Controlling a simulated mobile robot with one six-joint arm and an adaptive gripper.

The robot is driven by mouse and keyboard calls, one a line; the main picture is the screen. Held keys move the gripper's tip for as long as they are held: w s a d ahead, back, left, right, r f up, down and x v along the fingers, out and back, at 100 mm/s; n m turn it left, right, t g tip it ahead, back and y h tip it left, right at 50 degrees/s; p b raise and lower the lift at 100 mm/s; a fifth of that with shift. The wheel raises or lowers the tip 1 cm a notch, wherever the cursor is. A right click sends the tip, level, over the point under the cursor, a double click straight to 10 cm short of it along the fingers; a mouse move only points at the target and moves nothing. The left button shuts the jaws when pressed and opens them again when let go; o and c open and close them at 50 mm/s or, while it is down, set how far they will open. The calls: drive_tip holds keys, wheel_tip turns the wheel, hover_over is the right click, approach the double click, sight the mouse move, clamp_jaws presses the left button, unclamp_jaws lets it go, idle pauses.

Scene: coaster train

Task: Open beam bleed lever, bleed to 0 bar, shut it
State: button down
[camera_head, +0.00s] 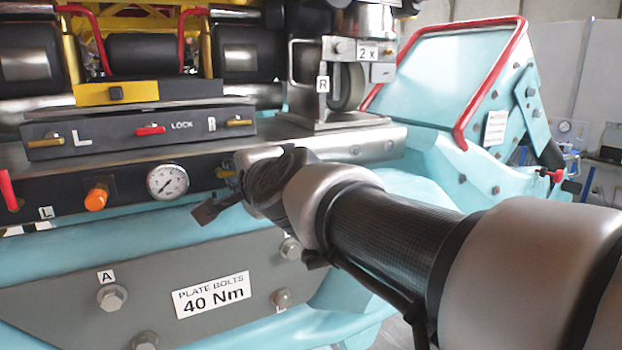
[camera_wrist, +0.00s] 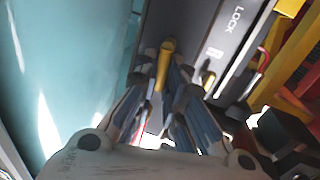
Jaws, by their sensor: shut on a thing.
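My gripper (camera_wrist: 170,78) is shut on a yellow lever (camera_wrist: 167,47), which stands out between its fingertips in the wrist view. In the head view my wrist hides most of this lever; only a bit of yellow (camera_head: 224,173) shows at the dark beam's face. The white round gauge (camera_head: 168,181) sits in the beam just left of my gripper. Its thin needle seems to point to the lower left, but the numbers are too small to read. The lever's exact angle cannot be told.
Left of the gauge are an orange knob (camera_head: 96,198) and a red lever (camera_head: 9,190). Above is a lock panel (camera_head: 110,140) with a red handle (camera_head: 150,130) and brass levers. A grey bolted plate (camera_head: 240,270) lies below my wrist. A red rail (camera_head: 490,85) stands right.

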drive_tip(key=shift+f+m+b, duration=0.1)
drive_tip(key=shift+m+b, duration=0.3)
drive_tip(key=shift+b, duration=0.05)
idle(0.4)
drive_tip(key=c, duration=1.7)
unclamp_jaws()
drive_tip(key=v, duration=1.2)
drive_tip(key=shift+w, duration=0.1)
